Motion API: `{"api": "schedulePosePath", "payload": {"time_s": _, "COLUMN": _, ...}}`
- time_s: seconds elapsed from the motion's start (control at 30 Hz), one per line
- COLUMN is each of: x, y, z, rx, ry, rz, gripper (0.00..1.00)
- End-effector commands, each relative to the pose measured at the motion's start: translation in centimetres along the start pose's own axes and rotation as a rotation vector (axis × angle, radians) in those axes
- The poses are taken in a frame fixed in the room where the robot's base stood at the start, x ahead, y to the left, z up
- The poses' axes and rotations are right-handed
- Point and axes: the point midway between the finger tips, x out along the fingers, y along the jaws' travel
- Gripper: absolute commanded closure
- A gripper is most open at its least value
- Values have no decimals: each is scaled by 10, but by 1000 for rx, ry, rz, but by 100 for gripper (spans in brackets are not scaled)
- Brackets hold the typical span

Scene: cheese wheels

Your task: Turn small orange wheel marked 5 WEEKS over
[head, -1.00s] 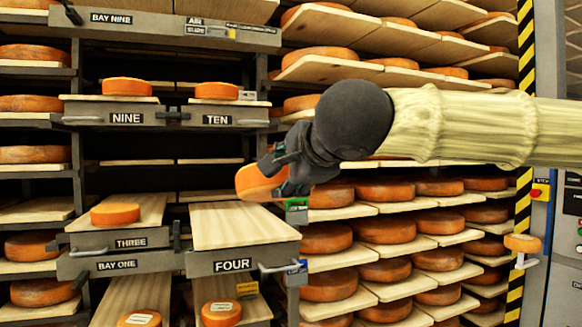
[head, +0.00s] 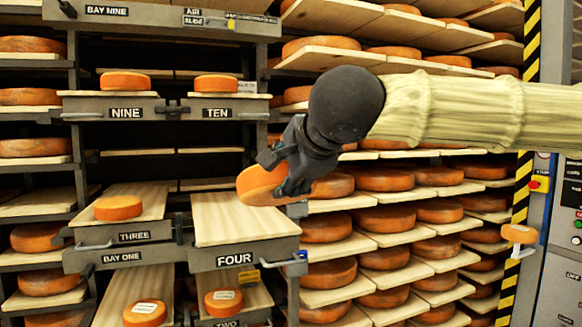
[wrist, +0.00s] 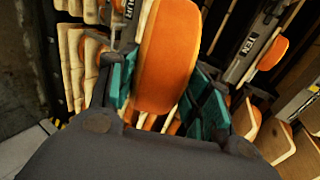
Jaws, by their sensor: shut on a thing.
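My gripper (head: 282,170) is shut on a small orange cheese wheel (head: 262,186) and holds it tilted in the air, above and at the right edge of the board of drawer FOUR. The wheel's rim and part of a face show in the head view; I see no 5 WEEKS mark on it. In the wrist view the held wheel (wrist: 167,55) stands between the teal finger pads (wrist: 160,95). The wooden board of drawer FOUR (head: 238,219) is bare.
Drawer THREE (head: 118,209) carries an orange wheel to the left. Labelled wheels (head: 145,313) and (head: 223,302) lie on lower boards. Drawers NINE and TEN (head: 217,100) above each carry a wheel. Racks of large wheels (head: 383,219) stand close on the right.

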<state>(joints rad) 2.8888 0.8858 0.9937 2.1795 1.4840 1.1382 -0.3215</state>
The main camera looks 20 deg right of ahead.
Motion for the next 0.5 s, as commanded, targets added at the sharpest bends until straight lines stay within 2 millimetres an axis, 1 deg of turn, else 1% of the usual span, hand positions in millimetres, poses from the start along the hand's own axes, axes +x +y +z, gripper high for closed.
{"api": "schedulePosePath", "payload": {"time_s": 0.03, "x": -3, "y": -5, "z": 0, "rx": 1, "ry": -1, "rz": 4, "gripper": 100}}
{"api": "schedulePosePath", "payload": {"time_s": 0.5, "x": -1, "y": -10, "z": 0, "rx": 1, "ry": -1, "rz": 81, "gripper": 100}}
